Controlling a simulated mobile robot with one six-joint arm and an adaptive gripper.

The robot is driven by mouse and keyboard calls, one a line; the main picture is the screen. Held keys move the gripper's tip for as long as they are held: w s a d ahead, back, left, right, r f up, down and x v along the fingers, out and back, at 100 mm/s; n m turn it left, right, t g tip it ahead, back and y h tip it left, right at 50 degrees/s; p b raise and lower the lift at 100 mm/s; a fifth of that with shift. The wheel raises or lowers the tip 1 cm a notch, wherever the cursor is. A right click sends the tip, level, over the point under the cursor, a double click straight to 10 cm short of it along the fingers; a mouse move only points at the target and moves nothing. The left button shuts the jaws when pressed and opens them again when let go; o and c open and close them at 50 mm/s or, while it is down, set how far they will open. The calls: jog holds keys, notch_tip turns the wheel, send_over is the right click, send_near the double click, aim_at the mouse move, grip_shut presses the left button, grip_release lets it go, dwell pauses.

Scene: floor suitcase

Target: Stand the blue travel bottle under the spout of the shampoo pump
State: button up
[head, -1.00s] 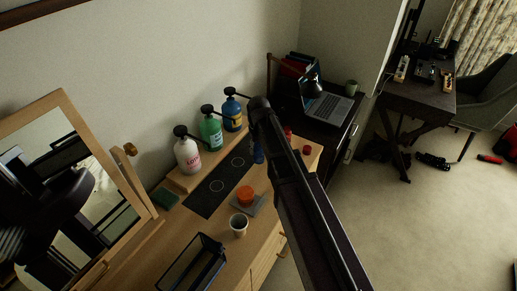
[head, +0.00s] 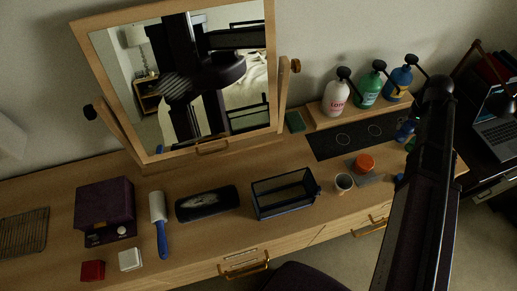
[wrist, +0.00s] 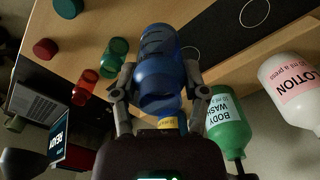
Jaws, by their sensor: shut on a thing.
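The blue travel bottle (wrist: 160,60) is between the two fingers of my gripper (wrist: 158,78) in the wrist view, and the fingers are shut on it. In the head view it is a small blue shape (head: 405,130) beside my arm, at the right of the dark mat. The pump bottles stand on a wooden ledge: white LOTION (head: 336,97), green BODY WASH (head: 369,90) and blue (head: 397,84). The blue one's yellow label (wrist: 168,122) shows behind my grip, not readable; I take this as the shampoo pump. I cannot tell whether the travel bottle touches the mat.
A dark mat with ring marks (head: 325,147) lies before the pumps. A red bottle (wrist: 85,88) and a green bottle (wrist: 115,52) stand beside my grip. An orange lid (head: 364,162), a cup (head: 344,182) and a wire basket (head: 284,194) are on the dresser.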

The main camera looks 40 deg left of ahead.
aim_at(413, 123)
jog(key=shift+r+p, duration=1.7)
jog(key=shift+r, duration=0.45)
jog(key=shift+d, duration=0.2)
